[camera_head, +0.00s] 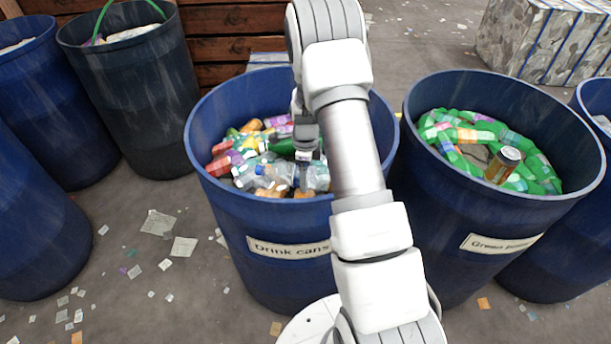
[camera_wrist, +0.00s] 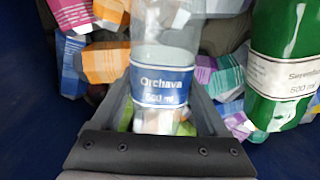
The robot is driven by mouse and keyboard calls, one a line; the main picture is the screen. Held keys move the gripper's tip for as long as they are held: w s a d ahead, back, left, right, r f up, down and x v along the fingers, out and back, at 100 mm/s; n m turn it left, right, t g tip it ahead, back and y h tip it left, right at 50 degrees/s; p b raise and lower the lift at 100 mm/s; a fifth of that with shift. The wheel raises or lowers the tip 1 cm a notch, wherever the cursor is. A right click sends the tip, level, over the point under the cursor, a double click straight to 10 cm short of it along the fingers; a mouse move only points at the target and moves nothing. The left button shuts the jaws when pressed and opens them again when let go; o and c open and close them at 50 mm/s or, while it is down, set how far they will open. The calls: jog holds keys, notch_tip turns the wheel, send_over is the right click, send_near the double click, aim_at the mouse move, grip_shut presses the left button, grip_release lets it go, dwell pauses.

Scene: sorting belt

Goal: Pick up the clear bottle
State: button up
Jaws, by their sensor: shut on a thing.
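The clear bottle (camera_wrist: 163,48), with a blue label reading "Orchava 500 ml", lies between the two fingers in the wrist view. My gripper (camera_wrist: 163,112) is shut on it around the label end. In the head view my gripper (camera_head: 304,182) reaches down into the blue barrel labelled "Drink cans" (camera_head: 225,205), among the mixed pile inside. Clear plastic shows beside the fingers there, but my arm hides part of the barrel and I cannot tell the bottle's full outline.
A green bottle (camera_wrist: 290,40) lies close to the right finger, with crumpled coloured cans around. The barrel walls surround my gripper. A dark barrel (camera_head: 140,90) stands left.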

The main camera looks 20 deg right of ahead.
jog(key=shift+r, duration=0.1)
jog(key=r, duration=0.4)
jog(key=shift+w+d+r, duration=0.2)
jog(key=shift+w, duration=0.15)
jog(key=w+d+r, duration=0.5)
jog(key=w+r, duration=0.1)
jog(key=w, duration=0.3)
notch_tip(320, 180, up, 9)
jog(key=p, duration=0.9)
jog(key=shift+w+d, duration=0.2)
jog(key=shift+d, duration=0.05)
jog(key=shift+f, duration=0.1)
